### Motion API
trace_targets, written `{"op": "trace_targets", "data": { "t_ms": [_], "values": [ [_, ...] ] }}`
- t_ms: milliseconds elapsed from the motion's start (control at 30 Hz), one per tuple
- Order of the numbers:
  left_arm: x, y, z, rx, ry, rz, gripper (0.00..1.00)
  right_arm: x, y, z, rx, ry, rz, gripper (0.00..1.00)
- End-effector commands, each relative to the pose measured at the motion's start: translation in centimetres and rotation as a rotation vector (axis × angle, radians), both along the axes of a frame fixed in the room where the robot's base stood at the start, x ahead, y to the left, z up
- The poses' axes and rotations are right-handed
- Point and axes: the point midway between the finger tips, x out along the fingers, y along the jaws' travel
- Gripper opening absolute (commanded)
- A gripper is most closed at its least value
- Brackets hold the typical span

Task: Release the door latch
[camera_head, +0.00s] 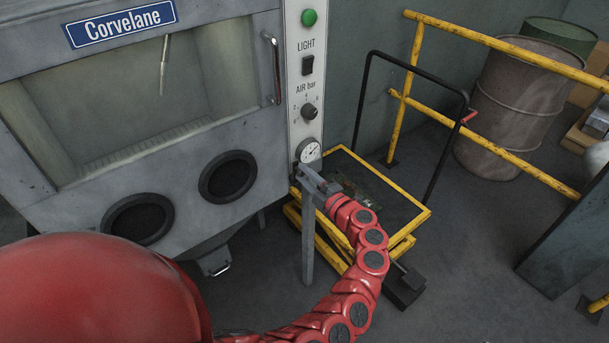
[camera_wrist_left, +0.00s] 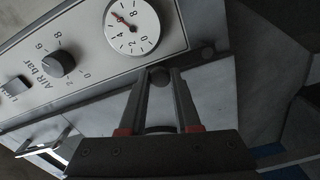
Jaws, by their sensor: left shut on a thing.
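The grey cabinet (camera_head: 45,100) fills the left of the head view, with a window in its front door. A metal bar handle (camera_head: 272,68) stands upright at the window's right side. My left gripper (camera_head: 300,172) is at the lower end of the white control panel (camera_head: 306,130), just below the pressure gauge (camera_head: 308,151). In the left wrist view, my left gripper (camera_wrist_left: 160,78) has its two fingers closed on a small dark round knob (camera_wrist_left: 160,76), beside the gauge (camera_wrist_left: 132,26). Whether this knob is the door latch I cannot tell. My right gripper is out of view.
The panel also carries a green button (camera_head: 309,18), a light switch (camera_head: 307,66) and an air knob (camera_head: 309,111). Right of my arm stands a yellow-edged lift cart (camera_head: 413,222) with a black handle. Yellow railing (camera_head: 500,46) and drums (camera_head: 517,105) stand behind.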

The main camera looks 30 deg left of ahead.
Motion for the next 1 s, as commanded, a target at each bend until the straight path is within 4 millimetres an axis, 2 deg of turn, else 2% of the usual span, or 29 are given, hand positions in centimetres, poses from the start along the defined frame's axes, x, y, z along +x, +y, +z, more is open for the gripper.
{"op": "trace_targets", "data": {
  "t_ms": [167,200,333,733,867,1000],
  "values": [
    [0.1,-0.1,-0.1,0.000,0.001,-0.003,0.00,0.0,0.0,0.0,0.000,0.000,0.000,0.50],
    [0.1,-0.1,-0.1,0.000,0.001,-0.003,0.36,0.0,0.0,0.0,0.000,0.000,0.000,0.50],
    [0.0,-0.1,0.0,-0.001,0.000,-0.003,0.60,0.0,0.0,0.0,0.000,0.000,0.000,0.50],
    [-0.2,-0.6,-0.1,0.000,-0.001,-0.003,0.61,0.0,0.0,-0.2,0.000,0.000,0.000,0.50],
    [-0.9,-2.5,-0.3,-0.003,-0.001,-0.004,0.61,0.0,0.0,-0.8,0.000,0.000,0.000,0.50],
    [-2.3,-5.8,-0.6,-0.005,0.002,-0.007,0.61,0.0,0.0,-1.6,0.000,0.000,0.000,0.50]
  ]
}}
